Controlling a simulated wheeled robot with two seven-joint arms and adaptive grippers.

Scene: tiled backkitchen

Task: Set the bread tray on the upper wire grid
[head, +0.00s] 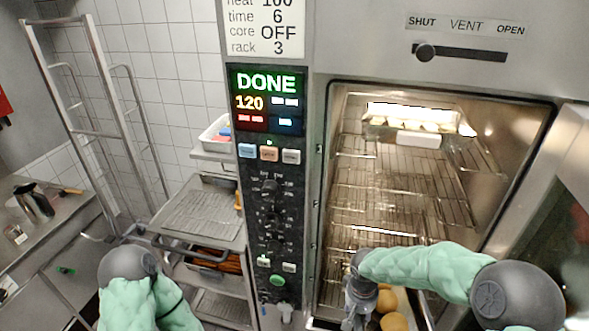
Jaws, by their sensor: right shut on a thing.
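My right gripper (361,300) is low in front of the open oven, shut on the bread tray (406,303). Round golden rolls (394,322) show on the tray; my right forearm and the frame edge hide much of it. Inside the oven, wire grids lie at several heights. The upper wire grid (372,150) shows toward the back, with a lower grid (375,205) nearer. The held tray is below and in front of these in the picture. My left arm is at the lower left, but its gripper is not visible.
The oven door (550,215) stands open at the right. The control panel (266,100) reads DONE. Left of the oven, a rack holds trays (205,212); a tall metal frame (85,100) and a steel counter (40,235) with a jug (34,200) stand farther left.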

